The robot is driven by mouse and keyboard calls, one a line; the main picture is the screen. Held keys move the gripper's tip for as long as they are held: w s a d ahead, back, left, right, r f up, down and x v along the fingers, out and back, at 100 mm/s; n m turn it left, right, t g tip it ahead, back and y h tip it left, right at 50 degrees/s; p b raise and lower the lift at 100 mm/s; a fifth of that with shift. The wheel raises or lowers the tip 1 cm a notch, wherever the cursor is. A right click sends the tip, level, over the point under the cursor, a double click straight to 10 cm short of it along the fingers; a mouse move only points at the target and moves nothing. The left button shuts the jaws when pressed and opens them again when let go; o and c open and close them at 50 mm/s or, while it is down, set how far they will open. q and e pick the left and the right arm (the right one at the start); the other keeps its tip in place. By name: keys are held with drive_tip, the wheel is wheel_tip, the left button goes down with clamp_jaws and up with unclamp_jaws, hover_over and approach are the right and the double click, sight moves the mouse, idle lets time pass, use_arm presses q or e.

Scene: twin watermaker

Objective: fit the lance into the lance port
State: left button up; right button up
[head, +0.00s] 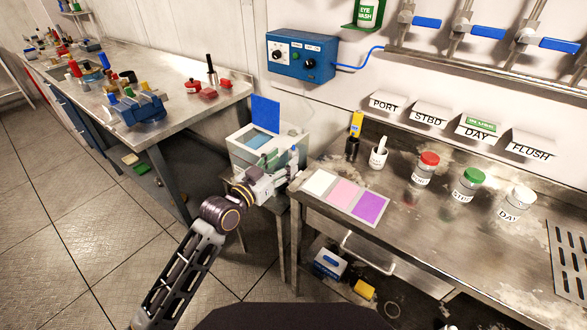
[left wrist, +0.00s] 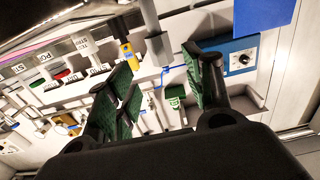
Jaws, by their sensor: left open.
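I cannot clearly pick out the lance or a labelled lance port. My left gripper (head: 284,163) is at the pale box (head: 240,157) with a raised blue lid (head: 266,111), by the steel counter's left end. In the left wrist view the green-padded fingers (left wrist: 158,88) are spread, with nothing held between them. A grey rod with a dark end (left wrist: 148,22) shows beyond them; I cannot tell whether it is the lance. The raised blue lid also shows there (left wrist: 264,14). The arm and gripper partly hide the box in the head view. My right gripper is not in view.
A blue control box (head: 300,56) hangs on the wall. A cluttered bench (head: 180,125) is left; floor between is partly clear.

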sight(291, 154)
use_arm(q)
drive_tip(key=shift+w+d, duration=0.45)
drive_tip(key=shift+w, duration=0.15)
drive_tip(key=shift+a+x, duration=0.2)
drive_tip(key=shift+x, duration=2.4)
drive_tip(key=shift+w+f, duration=0.15)
drive_tip(key=shift+c, duration=0.3)
clamp_jaws()
